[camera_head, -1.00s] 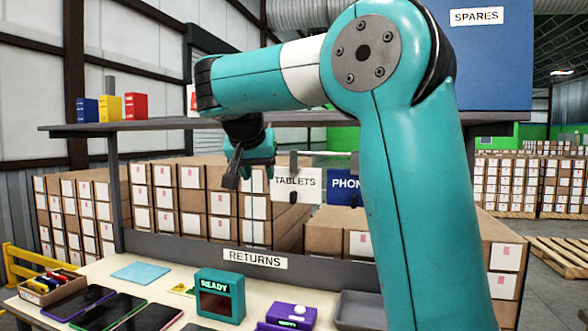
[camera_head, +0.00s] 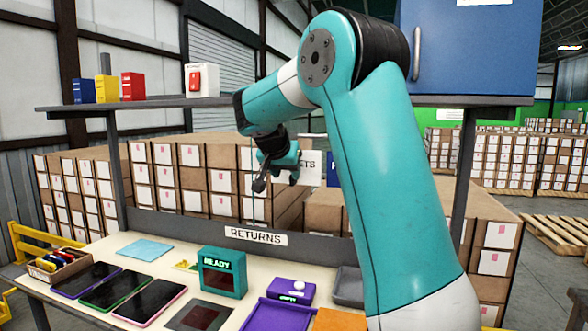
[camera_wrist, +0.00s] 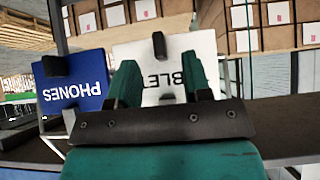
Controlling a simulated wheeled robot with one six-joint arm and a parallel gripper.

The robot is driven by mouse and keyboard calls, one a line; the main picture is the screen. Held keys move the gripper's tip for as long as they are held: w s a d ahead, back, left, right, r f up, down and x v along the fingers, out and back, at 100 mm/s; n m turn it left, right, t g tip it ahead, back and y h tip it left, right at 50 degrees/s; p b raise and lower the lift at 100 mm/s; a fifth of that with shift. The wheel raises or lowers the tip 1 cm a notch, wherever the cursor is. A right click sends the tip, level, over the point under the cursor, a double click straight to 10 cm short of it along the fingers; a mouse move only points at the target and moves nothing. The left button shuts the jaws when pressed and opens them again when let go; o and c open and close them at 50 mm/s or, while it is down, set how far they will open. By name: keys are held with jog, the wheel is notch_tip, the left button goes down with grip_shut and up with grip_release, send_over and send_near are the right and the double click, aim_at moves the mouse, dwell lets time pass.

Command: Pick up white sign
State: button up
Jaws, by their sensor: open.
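The white sign (camera_head: 310,167) reads TABLETS and hangs below the shelf in the head view. My gripper (camera_head: 277,182) covers its left part there, so only the end of the word shows. In the wrist view the white sign (camera_wrist: 178,58) lies beyond and between the two fingers of my gripper (camera_wrist: 159,64), upside down, with a black block on its face. The fingers are apart with nothing clasped between them. Whether they touch the sign cannot be told.
A blue PHONES sign (camera_wrist: 85,80) hangs close beside the white one. The shelf (camera_head: 330,101) runs above. Below, the bench holds a READY device (camera_head: 222,272), a purple box (camera_head: 292,290) and several tablets. Stacked cartons (camera_head: 190,175) stand behind.

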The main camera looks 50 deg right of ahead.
aim_at(291, 181)
jog(key=p+x, duration=0.1)
jog(key=x, duration=0.3)
jog(key=shift+d+f+p, duration=0.15)
jog(key=shift+f+p, duration=0.05)
jog(key=shift+p, duration=0.2)
grip_shut()
